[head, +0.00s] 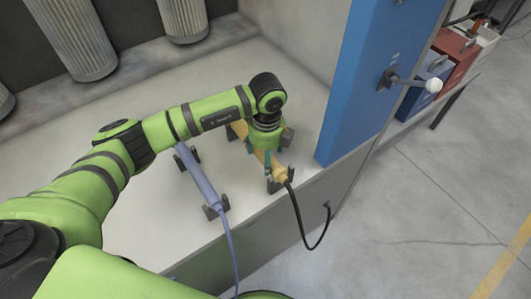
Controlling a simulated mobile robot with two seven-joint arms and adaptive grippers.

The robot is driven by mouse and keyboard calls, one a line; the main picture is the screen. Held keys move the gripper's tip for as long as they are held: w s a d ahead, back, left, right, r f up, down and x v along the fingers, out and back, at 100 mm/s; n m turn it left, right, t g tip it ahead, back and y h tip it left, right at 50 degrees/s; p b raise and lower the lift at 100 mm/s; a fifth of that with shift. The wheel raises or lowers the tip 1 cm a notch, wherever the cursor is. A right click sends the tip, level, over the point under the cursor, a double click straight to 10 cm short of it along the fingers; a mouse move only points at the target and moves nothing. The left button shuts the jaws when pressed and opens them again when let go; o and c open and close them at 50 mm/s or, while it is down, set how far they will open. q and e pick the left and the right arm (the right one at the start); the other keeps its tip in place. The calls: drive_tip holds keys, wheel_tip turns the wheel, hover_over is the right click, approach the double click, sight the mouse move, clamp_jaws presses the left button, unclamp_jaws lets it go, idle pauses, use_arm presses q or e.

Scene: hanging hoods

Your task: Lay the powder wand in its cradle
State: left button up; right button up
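A yellow wand (278,171) with a black hose lies at the right of the pale bench, its front end at a dark forked cradle (274,185). I cannot tell whether it rests fully in the cradle. A blue-violet wand (199,178) with a blue hose lies to its left across two dark forked holders. No label shows which is the powder wand. My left gripper (262,155) points down at the middle of the yellow wand, with teal fingers beside it. My wrist hides much of the fingers and wand, so their grip is unclear. My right gripper is out of view.
A blue post (352,85) stands right of the bench (130,225), with a white-knobbed lever (410,82) sticking out. Grey ribbed cylinders (75,40) hang at the back left. The black hose (303,228) loops over the bench's front edge. Open floor (430,200) lies to the right.

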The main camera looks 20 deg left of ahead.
use_arm(q)
drive_tip(key=shift+f, duration=0.1)
wheel_tip(320, 180, up, 12)
drive_tip(key=shift+d, duration=0.15)
idle(0.5)
drive_tip(key=shift+s, duration=0.1)
